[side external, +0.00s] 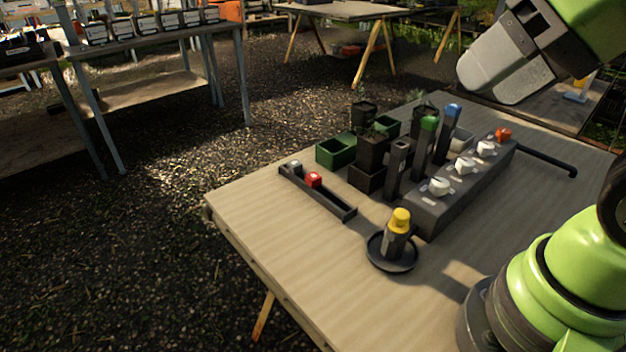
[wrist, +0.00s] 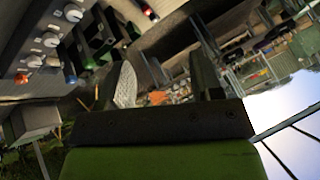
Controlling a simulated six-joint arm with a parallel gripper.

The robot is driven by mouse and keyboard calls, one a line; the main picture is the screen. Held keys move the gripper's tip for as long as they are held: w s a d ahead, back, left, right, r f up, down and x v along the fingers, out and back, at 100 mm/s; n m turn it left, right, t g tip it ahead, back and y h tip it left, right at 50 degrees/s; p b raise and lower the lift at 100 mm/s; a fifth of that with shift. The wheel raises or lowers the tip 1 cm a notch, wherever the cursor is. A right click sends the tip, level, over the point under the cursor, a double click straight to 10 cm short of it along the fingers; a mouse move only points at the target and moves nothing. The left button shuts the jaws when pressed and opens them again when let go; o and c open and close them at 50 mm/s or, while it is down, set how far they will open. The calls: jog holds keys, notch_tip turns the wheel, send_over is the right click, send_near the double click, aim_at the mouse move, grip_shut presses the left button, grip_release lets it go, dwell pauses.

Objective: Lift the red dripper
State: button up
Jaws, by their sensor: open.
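The red dripper (side external: 313,179) sits in a narrow dark trough (side external: 335,207) near the table's left edge, beside a grey-topped piece (side external: 295,167). Only its small red top shows clearly. In the wrist view a small red spot (wrist: 147,10) at the top edge looks like the same dripper. My gripper (side external: 500,75) is high at the upper right in the side view, well away from the dripper. In the wrist view its two fingers (wrist: 165,75) stand apart with nothing held between them.
A grey block (side external: 425,215) with white knobs and an orange-red cap (side external: 503,135) runs across the table. Tall blue-capped (side external: 452,112) and green-capped (side external: 428,124) holders, dark pots and green bins (side external: 335,152) stand behind. A yellow-capped bottle (side external: 400,220) stands in a round dish (side external: 392,264). The table's left corner is bare.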

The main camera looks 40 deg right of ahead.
jog(key=w+r+n+g, duration=0.1)
jog(key=w+r+g, duration=0.1)
jog(key=w, duration=0.8)
jog(key=n+g+h, duration=0.2)
jog(key=g, duration=0.3)
send_over(314, 177)
jog(key=f, duration=2.5)
jog(key=shift+w+d+f, duration=0.1)
jog(key=shift+w+d, duration=0.05)
jog(key=shift+d, duration=0.2)
jog(key=shift+a+f, duration=0.15)
jog(key=shift+f, duration=1.4)
jog(key=shift+a+f, duration=0.1)
jog(key=shift+f, duration=1.4)
jog(key=c, duration=1)
